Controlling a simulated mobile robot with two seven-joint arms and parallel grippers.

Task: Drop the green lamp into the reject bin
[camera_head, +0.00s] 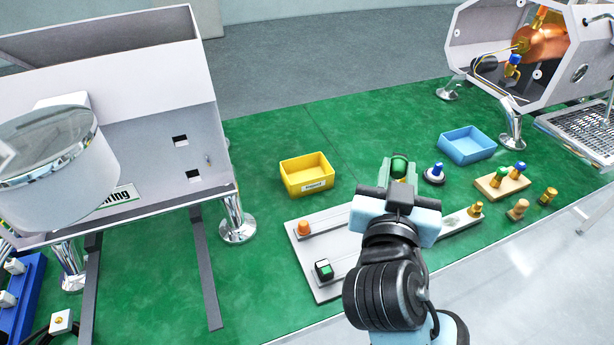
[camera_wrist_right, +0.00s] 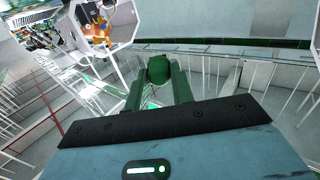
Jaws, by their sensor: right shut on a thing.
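The green lamp (camera_head: 399,166) is a rounded green cap held upright between the fingers of my right gripper (camera_head: 399,182). In the right wrist view the lamp (camera_wrist_right: 158,68) sits at the tips of the two fingers of the gripper (camera_wrist_right: 158,84), which is shut on it. The yellow bin (camera_head: 290,184), with a small white label on its front that is hard to read, stands on the green mat to the left of the lamp. The inside of the yellow bin looks empty. My left gripper cannot be made out.
A grey plate (camera_head: 320,253) with an orange lamp (camera_head: 303,229) and a green-and-black switch (camera_head: 324,269) lies below the yellow bin. A blue bin (camera_head: 467,157), a blue-topped part (camera_head: 436,172) and a wooden block (camera_head: 489,190) with coloured parts are on the right. Machine housings stand on both sides.

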